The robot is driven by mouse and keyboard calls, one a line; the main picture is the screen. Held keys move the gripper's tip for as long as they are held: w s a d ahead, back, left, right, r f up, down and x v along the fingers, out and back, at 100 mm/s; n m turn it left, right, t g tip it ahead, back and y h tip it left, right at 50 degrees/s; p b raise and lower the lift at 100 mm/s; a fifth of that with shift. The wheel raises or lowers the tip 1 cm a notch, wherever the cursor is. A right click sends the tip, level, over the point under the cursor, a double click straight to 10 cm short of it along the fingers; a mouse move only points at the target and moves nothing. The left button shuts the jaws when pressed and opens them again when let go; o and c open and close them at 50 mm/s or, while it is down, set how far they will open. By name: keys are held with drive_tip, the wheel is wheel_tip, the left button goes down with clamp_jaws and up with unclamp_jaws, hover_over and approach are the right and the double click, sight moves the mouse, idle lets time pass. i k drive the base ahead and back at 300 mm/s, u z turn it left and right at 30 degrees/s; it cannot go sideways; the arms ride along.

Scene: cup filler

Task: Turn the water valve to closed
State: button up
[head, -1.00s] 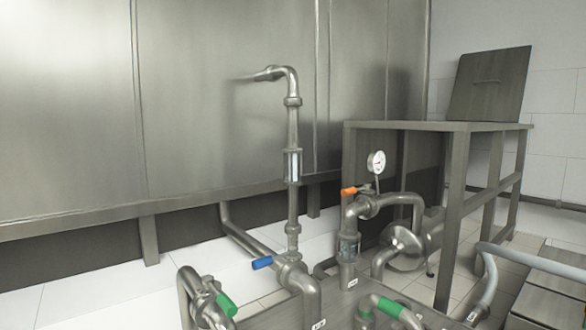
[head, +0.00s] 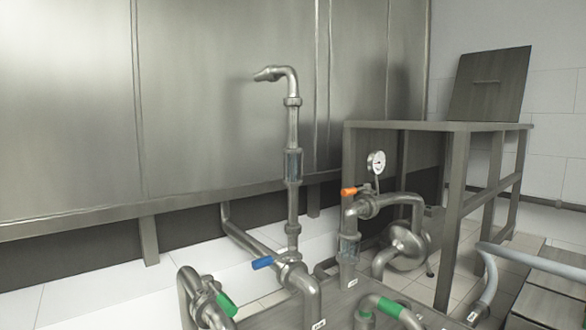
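Several valves with coloured handles sit on metal pipes in the head view. A blue handle (head: 263,262) points left from the pipe at the foot of the tall vertical pipe (head: 293,215). An orange handle (head: 349,191) sits on top of the pipe right of centre. A green handle (head: 226,305) slants at the lower left, and another green handle (head: 391,307) is at the lower right. The small labels are unreadable, so I cannot tell which valve is the water valve. My gripper is not in view.
A large metal tank (head: 200,120) fills the back. A pressure gauge (head: 376,162) stands above the orange-handled pipe. A metal table (head: 440,126) stands at the right. A grey hose (head: 530,258) and steps (head: 545,305) are at the lower right.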

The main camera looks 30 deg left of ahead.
sight(226, 304)
drive_tip(key=u, duration=1.65)
